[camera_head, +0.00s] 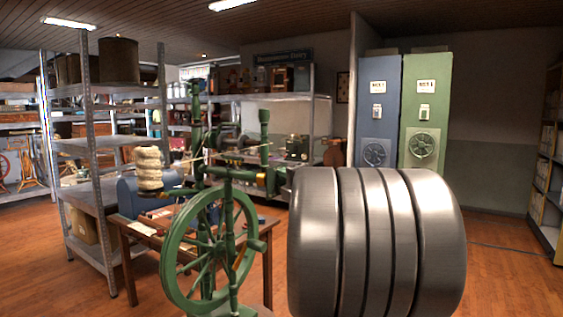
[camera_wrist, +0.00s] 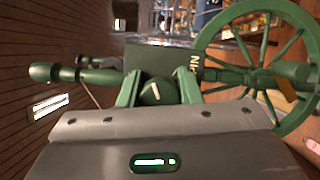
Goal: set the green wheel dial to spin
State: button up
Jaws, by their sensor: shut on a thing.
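The green spinning wheel stands in the middle of the head view, with its spoked wheel (camera_head: 172,262) low in front. The spoked wheel (camera_wrist: 206,38) also shows at the upper right of the wrist view. A round green dial (camera_wrist: 150,97) with a white pointer line sits in front of a dark plate (camera_wrist: 158,58). Yellow letters, partly hidden and turned sideways, show at the plate's right edge. My gripper (camera_wrist: 158,88) is shut on the dial, one finger on each side. The head view does not show the fingers clearly; my grey arm fills its right front.
A wooden table (camera_head: 126,236) with a blue box (camera_head: 140,196) stands behind the spinning wheel. Metal shelves (camera_head: 88,120) are at the left. Blue (camera_head: 379,82) and green (camera_head: 428,110) cabinets stand behind my arm. Open wooden floor (camera_head: 512,270) lies at the right.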

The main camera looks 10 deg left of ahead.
jog(key=m+g+h+p, duration=0.1)
jog(key=m+p, duration=0.2)
jog(key=p, duration=0.4)
jog(key=m+g+p, duration=0.1)
jog(key=m+p, duration=0.2)
jog(key=p, duration=0.4)
jog(key=shift+r+h, duration=0.1)
jog(key=shift+h, duration=0.3)
jog(key=m+p, duration=0.1)
jog(key=p, duration=0.1)
jog(key=m+g+p, duration=0.1)
jog(key=p, duration=0.1)
jog(key=shift+s+f, duration=0.1)
jog(key=shift+f, duration=0.15)
jog(key=shift+f+m+g+p, duration=0.2)
jog(key=shift+m+g+p, duration=0.15)
jog(key=shift+p, duration=0.65)
jog(key=shift+f, duration=0.15)
jog(key=o, duration=1)
